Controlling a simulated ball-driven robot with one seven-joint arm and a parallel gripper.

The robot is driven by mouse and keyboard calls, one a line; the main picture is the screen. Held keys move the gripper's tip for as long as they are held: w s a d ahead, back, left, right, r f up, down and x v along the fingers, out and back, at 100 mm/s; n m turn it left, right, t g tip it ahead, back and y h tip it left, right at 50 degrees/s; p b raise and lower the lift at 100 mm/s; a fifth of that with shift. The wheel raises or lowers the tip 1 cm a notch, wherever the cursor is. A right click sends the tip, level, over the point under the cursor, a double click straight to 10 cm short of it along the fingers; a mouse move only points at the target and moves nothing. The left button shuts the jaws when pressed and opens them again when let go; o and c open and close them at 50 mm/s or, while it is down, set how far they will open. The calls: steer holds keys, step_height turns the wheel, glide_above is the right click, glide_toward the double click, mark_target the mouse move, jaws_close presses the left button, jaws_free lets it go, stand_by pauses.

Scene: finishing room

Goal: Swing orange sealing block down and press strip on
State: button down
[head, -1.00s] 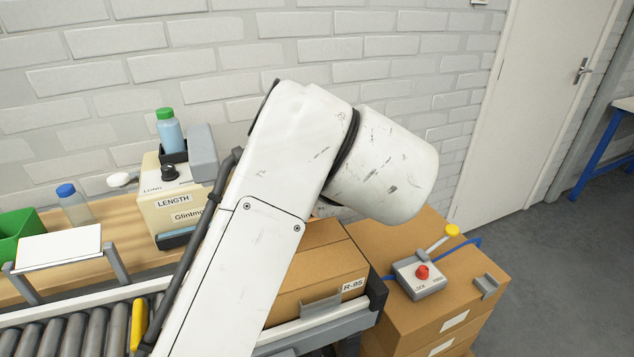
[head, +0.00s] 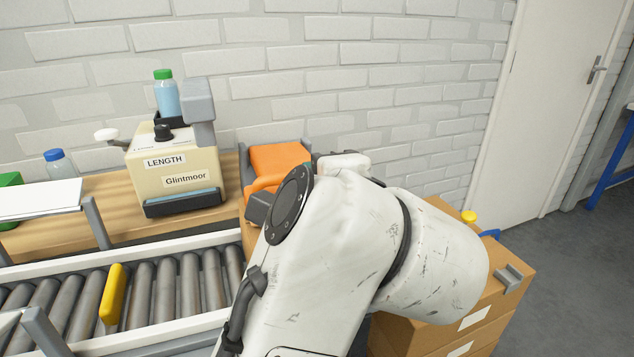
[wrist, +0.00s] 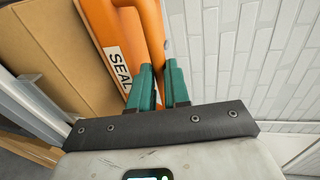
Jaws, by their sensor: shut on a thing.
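The orange sealing block (head: 278,163) is at the bench's right end in the head view, partly behind my arm. In the wrist view its orange body (wrist: 108,35) carries a label reading "SEAL", cut off by a finger. My gripper (wrist: 159,88) has teal fingers, shut on a slim orange part of the block. The fingers are hidden by my arm in the head view. A cardboard box (wrist: 45,50) lies beside the block in the wrist view. I cannot make out the strip, nor whether the block touches the box.
A cream "LENGTH" Glintmoor dispenser (head: 180,165) stands left of the block, with a green-capped bottle (head: 167,97) on it. A roller conveyor (head: 165,290) with a yellow piece (head: 112,293) runs in front. Stacked cartons (head: 475,320) stand right of my arm; a brick wall (head: 330,60) is behind.

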steer(key=shift+d, duration=0.1)
stand_by(0.3)
steer(key=c, duration=1.1)
jaws_free()
steer(key=p+v, duration=0.1)
steer(key=v, duration=0.9)
steer(key=shift+s, duration=0.35)
